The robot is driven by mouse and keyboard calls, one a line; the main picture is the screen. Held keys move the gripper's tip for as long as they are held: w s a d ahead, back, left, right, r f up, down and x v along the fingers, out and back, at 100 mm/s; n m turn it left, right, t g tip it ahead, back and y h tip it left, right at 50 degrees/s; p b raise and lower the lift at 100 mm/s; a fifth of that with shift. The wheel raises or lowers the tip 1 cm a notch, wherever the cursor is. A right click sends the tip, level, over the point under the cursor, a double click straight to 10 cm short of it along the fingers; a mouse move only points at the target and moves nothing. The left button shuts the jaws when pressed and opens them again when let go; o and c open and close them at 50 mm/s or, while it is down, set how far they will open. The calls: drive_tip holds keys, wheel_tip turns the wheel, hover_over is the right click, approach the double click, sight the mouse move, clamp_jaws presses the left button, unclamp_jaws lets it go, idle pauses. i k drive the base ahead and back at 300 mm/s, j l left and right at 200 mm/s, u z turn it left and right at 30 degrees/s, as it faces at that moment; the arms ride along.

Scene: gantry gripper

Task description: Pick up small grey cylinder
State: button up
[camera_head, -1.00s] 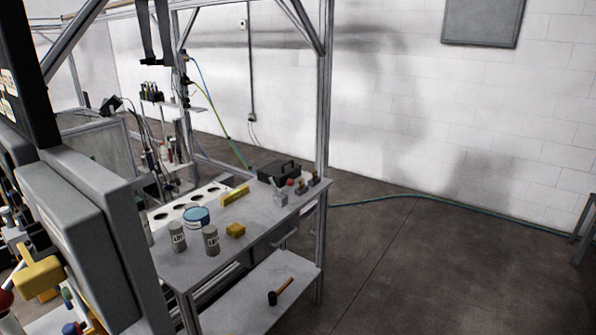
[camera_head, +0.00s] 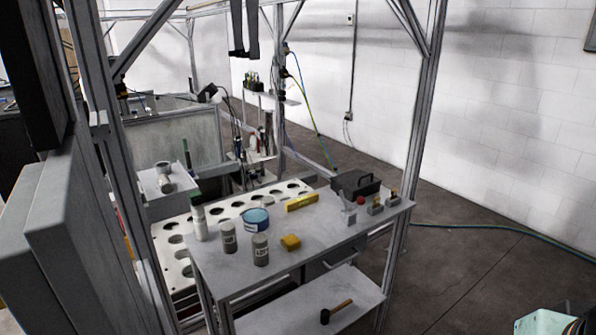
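Two grey cylinders with dark labels stand upright near the front left of the light grey workbench, a left one (camera_head: 229,238) and a right one (camera_head: 260,250). A smaller grey cylindrical piece (camera_head: 166,185) appears to lie on a small raised tray (camera_head: 150,190) behind the bench, at left. I cannot tell which of these is the small grey cylinder. A taller pale cylinder (camera_head: 200,224) stands at the bench's left edge. My gripper is not in view.
The bench (camera_head: 330,235) also holds a blue-rimmed tub (camera_head: 256,220), a yellow block (camera_head: 291,242), a yellow bar (camera_head: 301,203) and a black case (camera_head: 355,184). A hammer (camera_head: 336,311) lies on the lower shelf. A metal frame post (camera_head: 417,140) rises at right. Open floor (camera_head: 470,270) lies beyond it.

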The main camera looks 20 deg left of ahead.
sight(165, 184)
drive_tip(key=i+u, duration=0.2)
drive_tip(key=u, duration=0.15)
drive_tip(key=i+u, duration=0.45)
drive_tip(key=u, duration=0.25)
